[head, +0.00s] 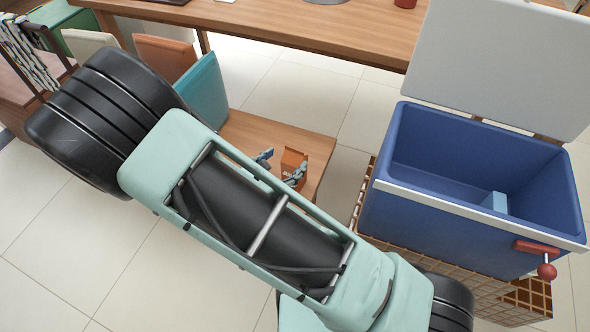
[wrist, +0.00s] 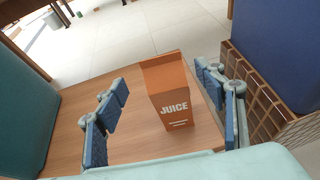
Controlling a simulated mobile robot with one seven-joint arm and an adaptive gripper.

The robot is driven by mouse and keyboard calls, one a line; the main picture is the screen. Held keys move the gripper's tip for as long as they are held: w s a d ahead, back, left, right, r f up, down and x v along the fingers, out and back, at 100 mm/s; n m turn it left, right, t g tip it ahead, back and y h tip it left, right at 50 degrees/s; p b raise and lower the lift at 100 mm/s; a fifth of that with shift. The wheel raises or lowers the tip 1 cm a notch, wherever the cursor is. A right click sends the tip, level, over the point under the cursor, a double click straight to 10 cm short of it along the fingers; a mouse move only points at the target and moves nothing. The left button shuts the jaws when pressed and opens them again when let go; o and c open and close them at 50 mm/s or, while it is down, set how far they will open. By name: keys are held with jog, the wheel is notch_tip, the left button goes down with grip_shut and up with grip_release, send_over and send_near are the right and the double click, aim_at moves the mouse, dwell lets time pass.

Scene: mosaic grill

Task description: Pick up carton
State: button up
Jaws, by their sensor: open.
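The carton is an orange juice box (wrist: 171,92) with a white JUICE label. It stands upright on a low wooden surface (wrist: 72,120). In the head view the carton (head: 293,161) is partly hidden by my gripper and arm. My gripper (wrist: 163,112) is open in the wrist view, with one blue-padded finger on each side of the carton. Both fingers look apart from it, with a wider gap on the left. In the head view my gripper (head: 279,168) shows only as small finger parts beside the carton; my arm hides the rest.
A blue cooler (head: 420,215) with its pale lid (head: 495,65) raised stands on a brown lattice stand (head: 480,291) at the right. A light blue block (head: 496,202) lies inside it. A teal panel (head: 203,92) borders the left. A wooden table (head: 300,27) spans the back.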

aim_at(292, 155)
jog(key=b+x, duration=0.2)
jog(key=x, duration=0.3)
jog(key=shift+w+d+f, duration=0.15)
jog(key=shift+w+d, duration=0.05)
jog(key=shift+d, duration=0.1)
jog(key=shift+c, duration=0.2)
grip_shut()
